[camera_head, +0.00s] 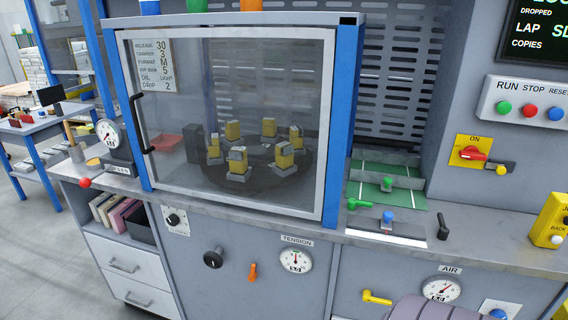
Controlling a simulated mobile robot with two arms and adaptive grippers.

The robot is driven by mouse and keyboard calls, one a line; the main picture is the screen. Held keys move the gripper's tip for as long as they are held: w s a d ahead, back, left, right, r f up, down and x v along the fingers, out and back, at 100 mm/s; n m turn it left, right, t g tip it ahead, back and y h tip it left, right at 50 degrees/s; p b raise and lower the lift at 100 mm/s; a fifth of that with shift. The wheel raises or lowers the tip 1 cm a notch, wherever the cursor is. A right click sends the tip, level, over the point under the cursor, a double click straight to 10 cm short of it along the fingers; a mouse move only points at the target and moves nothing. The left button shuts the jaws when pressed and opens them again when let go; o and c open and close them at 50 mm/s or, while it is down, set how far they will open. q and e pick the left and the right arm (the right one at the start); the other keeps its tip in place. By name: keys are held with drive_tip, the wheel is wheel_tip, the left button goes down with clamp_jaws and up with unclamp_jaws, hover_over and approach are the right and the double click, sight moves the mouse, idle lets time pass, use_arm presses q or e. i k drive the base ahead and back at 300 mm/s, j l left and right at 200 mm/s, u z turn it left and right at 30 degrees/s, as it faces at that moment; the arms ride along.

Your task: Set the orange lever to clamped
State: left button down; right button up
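A small orange lever (253,272) is on the grey front panel below the glass-fronted cabinet. It stands roughly upright, with its rounded end at the top. It is between a black round knob (213,258) on its left and the TENSION gauge (295,260) on its right. No clamped marking beside it is readable. Neither of my grippers is in view.
The glass door (245,120) with a black handle (141,122) is shut above the panel. A green lever (358,204) and a blue knob (388,216) are on the ledge at right. A yellow lever (376,298) is lower right.

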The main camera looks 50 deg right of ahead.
sight(253, 275)
drive_tip(key=z, duration=1.7)
